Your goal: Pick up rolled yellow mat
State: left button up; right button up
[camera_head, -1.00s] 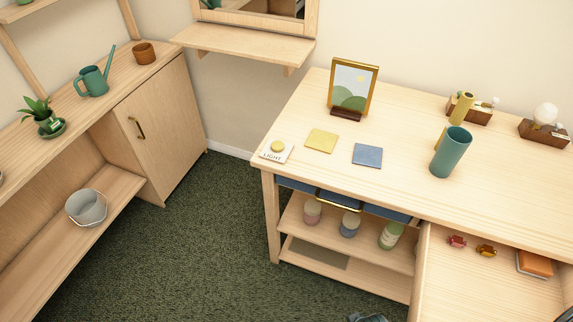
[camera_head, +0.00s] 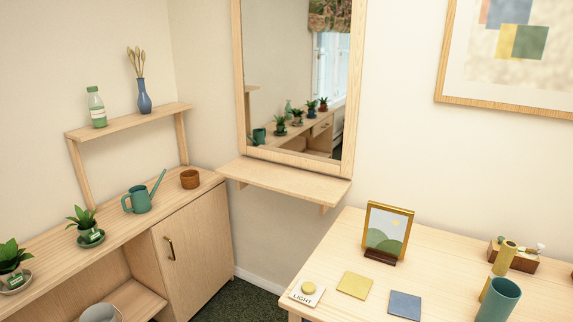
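A flat yellow square (camera_head: 354,285) lies on the table farther left. Neither of my grippers is in view.
On the table (camera_head: 340,245) are a framed picture (camera_head: 387,233), a blue square (camera_head: 404,305), a LIGHT button plate (camera_head: 307,292) and a wooden holder (camera_head: 522,262). A mirror with a shelf (camera_head: 285,180) hangs behind. A cabinet (camera_head: 195,255) with plants and a watering can (camera_head: 140,200) stands left.

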aim_at(509, 248)
jog(key=i+j, duration=1.2)
jog(key=z, duration=1.2)
